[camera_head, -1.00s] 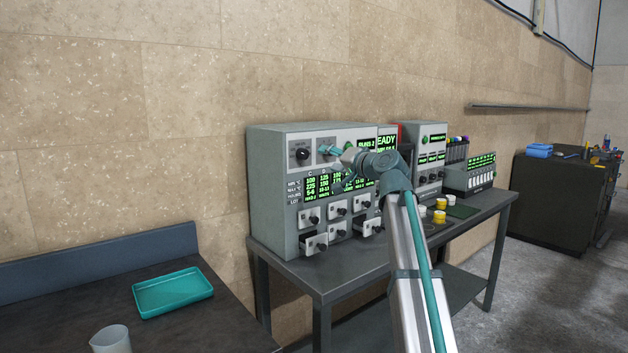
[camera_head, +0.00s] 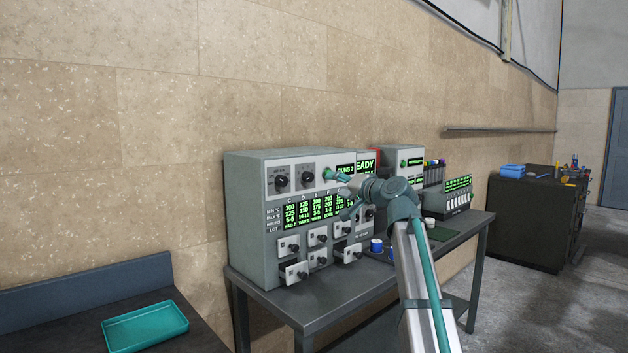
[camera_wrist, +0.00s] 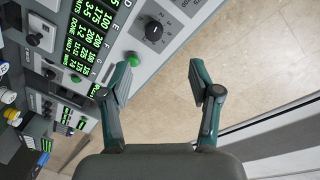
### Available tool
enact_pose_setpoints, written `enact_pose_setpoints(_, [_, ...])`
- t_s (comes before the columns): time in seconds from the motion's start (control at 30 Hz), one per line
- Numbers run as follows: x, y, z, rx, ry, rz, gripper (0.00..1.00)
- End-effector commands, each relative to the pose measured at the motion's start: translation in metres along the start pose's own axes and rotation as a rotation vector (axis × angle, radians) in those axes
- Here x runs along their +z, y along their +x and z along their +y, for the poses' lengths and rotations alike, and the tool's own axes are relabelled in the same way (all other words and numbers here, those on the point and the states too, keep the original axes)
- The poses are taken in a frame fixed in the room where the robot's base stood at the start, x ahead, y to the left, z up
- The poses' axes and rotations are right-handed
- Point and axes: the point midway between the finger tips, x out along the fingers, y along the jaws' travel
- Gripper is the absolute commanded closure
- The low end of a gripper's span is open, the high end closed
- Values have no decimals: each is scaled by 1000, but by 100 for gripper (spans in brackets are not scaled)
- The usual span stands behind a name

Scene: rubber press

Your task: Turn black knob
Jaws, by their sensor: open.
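Two black knobs sit side by side on the upper front of a grey control unit (camera_head: 250,225) in the head view: a left knob (camera_head: 281,181) and a right knob (camera_head: 307,177). My gripper (camera_wrist: 160,78) is open, with nothing between its teal fingers. In the head view it is just right of the right knob, in front of the panel and partly hiding its display. In the wrist view one black knob (camera_wrist: 154,31) on a numbered dial lies above the gap between the fingertips, clear of both. A green button (camera_wrist: 133,58) shows beside the left fingertip.
Small drawers with black knobs (camera_head: 319,237) fill the unit's lower front, some pulled out. Blue-and-white jars (camera_head: 377,245) stand on the grey table, right of the unit. A teal tray (camera_head: 145,327) lies on the dark bench at left. Open floor lies at right.

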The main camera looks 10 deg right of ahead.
Motion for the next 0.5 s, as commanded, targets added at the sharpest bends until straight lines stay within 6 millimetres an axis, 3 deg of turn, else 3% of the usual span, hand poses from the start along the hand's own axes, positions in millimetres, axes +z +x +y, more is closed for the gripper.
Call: enact_pose_setpoints(0.5, [-3,0,-3,0,0,0,37])
